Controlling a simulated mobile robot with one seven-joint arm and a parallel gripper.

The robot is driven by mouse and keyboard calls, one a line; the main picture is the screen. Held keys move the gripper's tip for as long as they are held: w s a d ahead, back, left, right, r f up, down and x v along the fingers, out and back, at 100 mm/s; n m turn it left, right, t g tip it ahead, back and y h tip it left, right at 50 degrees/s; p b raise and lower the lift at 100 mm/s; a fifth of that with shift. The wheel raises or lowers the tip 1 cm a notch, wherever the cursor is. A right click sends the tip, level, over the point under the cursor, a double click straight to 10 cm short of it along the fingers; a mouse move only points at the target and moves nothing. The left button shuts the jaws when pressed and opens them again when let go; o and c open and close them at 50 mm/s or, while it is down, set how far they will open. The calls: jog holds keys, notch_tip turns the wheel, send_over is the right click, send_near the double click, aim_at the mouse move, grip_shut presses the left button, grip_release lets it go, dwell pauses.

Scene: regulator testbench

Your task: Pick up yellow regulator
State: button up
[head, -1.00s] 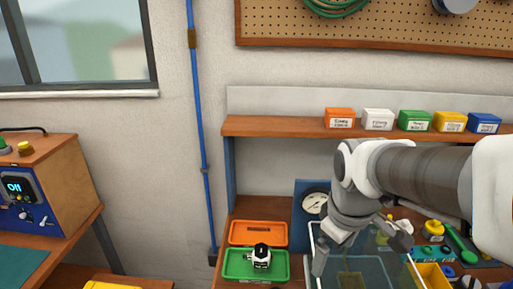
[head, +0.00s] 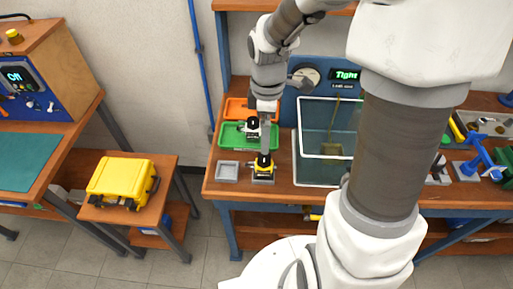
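The yellow regulator (head: 263,167), with a black top, stands upright on the bench near its front edge, left of the glass tank.
An orange tray (head: 236,107) lies farther back. A small grey tray (head: 228,172) sits left of the yellow regulator. The water tank (head: 308,172) stands close on the right.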

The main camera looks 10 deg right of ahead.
aim_at(264, 157)
notch_tip(264, 157, down, 10)
jog(key=f, duration=0.4)
jog(key=shift+w+a+f, duration=0.1)
jog(key=shift+a+f, duration=0.1)
jog(key=shift+f, duration=0.2)
grip_shut()
dwell(0.4)
